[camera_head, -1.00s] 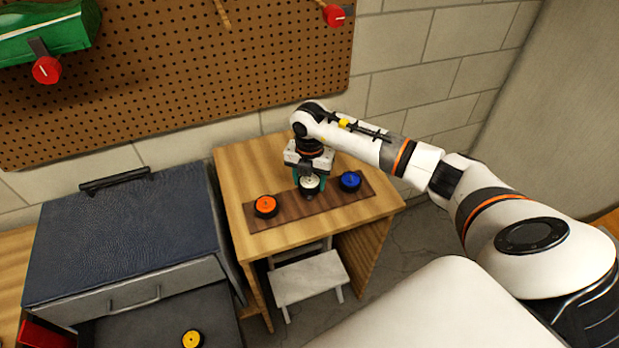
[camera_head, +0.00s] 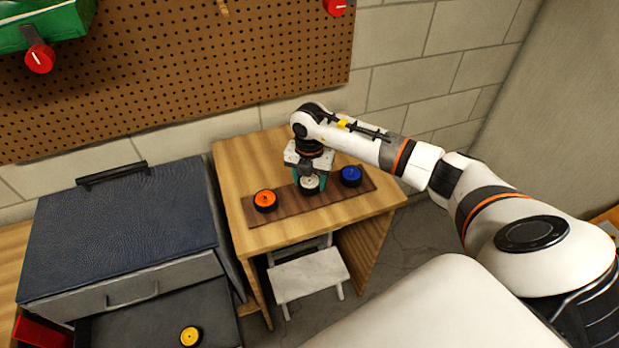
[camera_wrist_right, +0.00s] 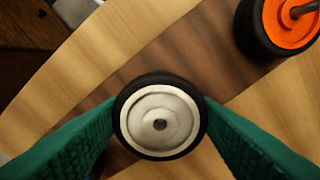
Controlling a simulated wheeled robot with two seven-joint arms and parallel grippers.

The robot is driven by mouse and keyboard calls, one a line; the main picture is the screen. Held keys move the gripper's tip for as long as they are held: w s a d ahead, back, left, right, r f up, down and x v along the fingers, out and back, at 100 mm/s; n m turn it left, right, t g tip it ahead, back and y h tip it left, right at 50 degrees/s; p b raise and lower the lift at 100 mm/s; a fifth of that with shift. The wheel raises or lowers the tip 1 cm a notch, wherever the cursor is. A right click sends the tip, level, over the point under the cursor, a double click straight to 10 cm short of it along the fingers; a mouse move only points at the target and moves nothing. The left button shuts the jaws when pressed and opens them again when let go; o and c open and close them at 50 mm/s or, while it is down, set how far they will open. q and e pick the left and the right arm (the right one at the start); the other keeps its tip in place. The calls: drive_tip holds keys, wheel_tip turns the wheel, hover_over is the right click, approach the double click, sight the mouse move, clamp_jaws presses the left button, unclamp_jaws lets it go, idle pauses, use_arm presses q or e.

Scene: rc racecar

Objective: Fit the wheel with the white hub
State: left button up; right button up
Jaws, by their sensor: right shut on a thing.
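The wheel with the white hub (camera_head: 309,185) is at the middle of a dark wooden strip (camera_head: 290,215) on the bench. My right gripper (camera_head: 310,172) points down over it. In the right wrist view the white hub (camera_wrist_right: 160,124) faces the camera between the two teal fingers (camera_wrist_right: 160,140), which are shut on its black tyre. I cannot tell whether the wheel is lifted off the strip. An orange-hub wheel (camera_head: 264,200) lies left of it and a blue-hub wheel (camera_head: 351,175) right of it. My left gripper is out of view.
A green body (camera_head: 50,22) with a red round part (camera_head: 39,59) is at the pegboard's (camera_head: 200,70) upper left. Another red part (camera_head: 335,7) is at the top. A white stool (camera_head: 308,275) stands under the bench.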

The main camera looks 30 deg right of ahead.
sight(310, 183)
drive_tip(key=shift+f+b, duration=0.6)
drive_tip(key=shift+f, duration=0.3)
drive_tip(key=o, duration=1)
drive_tip(key=shift+o, duration=0.2)
wheel_tip(310, 183, up, 12)
drive_tip(key=b, duration=0.2)
drive_tip(key=shift+a, duration=0.1)
